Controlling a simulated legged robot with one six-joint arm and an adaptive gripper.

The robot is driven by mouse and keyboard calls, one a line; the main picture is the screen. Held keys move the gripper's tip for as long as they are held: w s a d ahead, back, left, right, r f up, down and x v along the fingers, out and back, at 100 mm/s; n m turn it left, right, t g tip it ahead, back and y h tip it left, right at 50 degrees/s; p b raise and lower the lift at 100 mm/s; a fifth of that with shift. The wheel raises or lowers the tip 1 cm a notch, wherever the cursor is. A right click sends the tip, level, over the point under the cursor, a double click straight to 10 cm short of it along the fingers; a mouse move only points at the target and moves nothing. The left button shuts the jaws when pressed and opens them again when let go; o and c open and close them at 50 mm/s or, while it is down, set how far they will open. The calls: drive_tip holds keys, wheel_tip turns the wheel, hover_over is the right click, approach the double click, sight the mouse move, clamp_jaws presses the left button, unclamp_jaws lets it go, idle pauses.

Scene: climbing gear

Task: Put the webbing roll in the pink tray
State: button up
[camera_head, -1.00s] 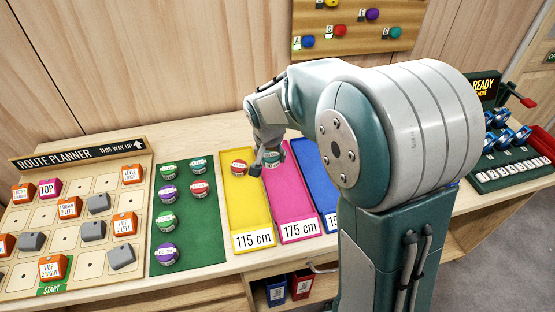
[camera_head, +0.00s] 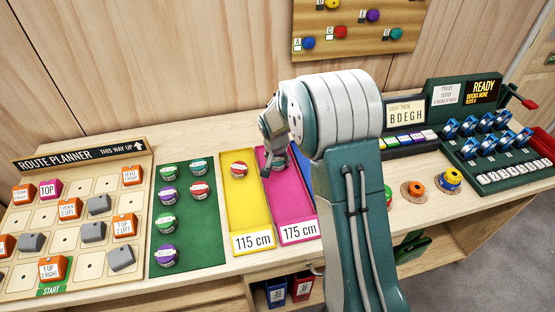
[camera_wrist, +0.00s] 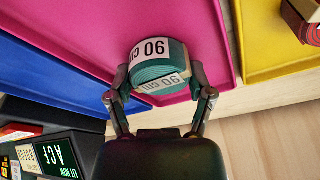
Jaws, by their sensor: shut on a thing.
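The webbing roll (camera_wrist: 158,66) is a green coil with white labels reading "90 cm" in the wrist view. My gripper (camera_wrist: 160,98) is shut on it, one finger on each side. The pink tray (camera_wrist: 85,30), marked "175 cm", lies behind the roll in that view. In the head view my gripper (camera_head: 272,166) is over the back part of the pink tray (camera_head: 290,208), with the roll (camera_head: 281,160) partly hidden. I cannot tell whether the roll touches the tray floor.
The yellow tray (camera_head: 243,205), left of the pink one, holds a red roll (camera_head: 239,170). The blue tray (camera_wrist: 50,75) is on the other side. A green mat (camera_head: 204,230) with several rolls lies farther left. The front of the pink tray is bare.

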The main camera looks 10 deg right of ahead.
drive_tip(key=o, duration=1.1)
drive_tip(key=v, duration=1.2)
drive_tip(key=s+d+r+n+t, duration=0.1)
drive_tip(key=s+r+n, duration=0.2)
drive_tip(key=s+r, duration=0.95)
drive_tip(key=s+n+t+y, duration=0.1)
drive_tip(key=s+n, duration=0.1)
drive_tip(key=s, duration=1.5)
drive_tip(key=shift+s+f+n+t, duration=0.15)
drive_tip(key=shift+s+n+t, duration=0.15)
drive_tip(key=shift+s+n, duration=0.1)
